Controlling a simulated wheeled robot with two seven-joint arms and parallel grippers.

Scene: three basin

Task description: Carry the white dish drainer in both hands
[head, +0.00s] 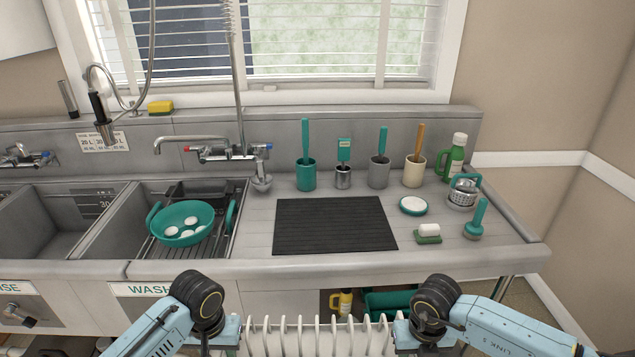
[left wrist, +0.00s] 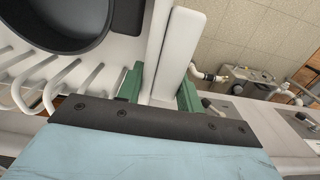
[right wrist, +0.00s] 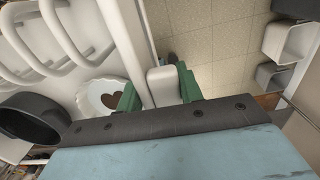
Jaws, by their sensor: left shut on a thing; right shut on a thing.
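The white dish drainer (head: 318,335) shows at the bottom of the head view, a row of white prongs between my two arms, in front of the counter. Its lower part is cut off by the frame edge. My left gripper (left wrist: 160,90) is shut on a white upright part of the drainer in the left wrist view, with green fingertips on either side of it. My right gripper (right wrist: 160,88) is shut on a white part at the drainer's other end in the right wrist view. A dark round vessel (left wrist: 65,18) and a white plate with a brown heart (right wrist: 103,97) show at the drainer.
The counter holds a black ribbed mat (head: 333,226) with clear room on it.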

